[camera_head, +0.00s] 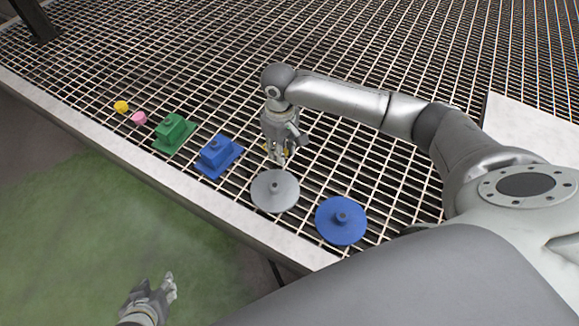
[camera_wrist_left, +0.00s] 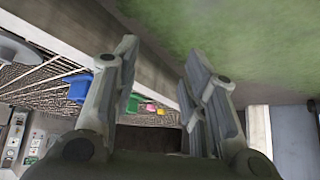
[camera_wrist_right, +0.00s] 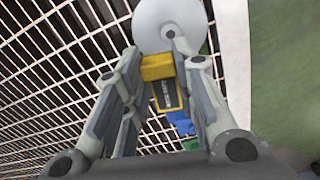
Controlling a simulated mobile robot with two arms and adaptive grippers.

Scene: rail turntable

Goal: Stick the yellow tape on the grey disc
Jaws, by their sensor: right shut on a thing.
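The yellow tape (camera_wrist_right: 157,67) is a small yellow block with a dark lettered face, between the fingers of my right gripper (camera_wrist_right: 150,75). In the head view my right gripper (camera_head: 277,158) points down and is shut on it; only bits of yellow show at the fingers. The grey disc (camera_head: 276,194) lies on the grating just in front of this gripper, with a small grey knob at its centre. It also shows in the right wrist view (camera_wrist_right: 160,22), beyond the tape. My left gripper (camera_head: 168,286) is open and empty over the green floor; its spread fingers show in the left wrist view (camera_wrist_left: 160,70).
A blue disc (camera_head: 341,220) lies right of the grey disc. To the left, along the pale edge (camera_head: 180,195), stand a blue block (camera_head: 217,157), a green block (camera_head: 174,134), a pink piece (camera_head: 139,118) and a yellow round piece (camera_head: 121,107). The grating behind is clear.

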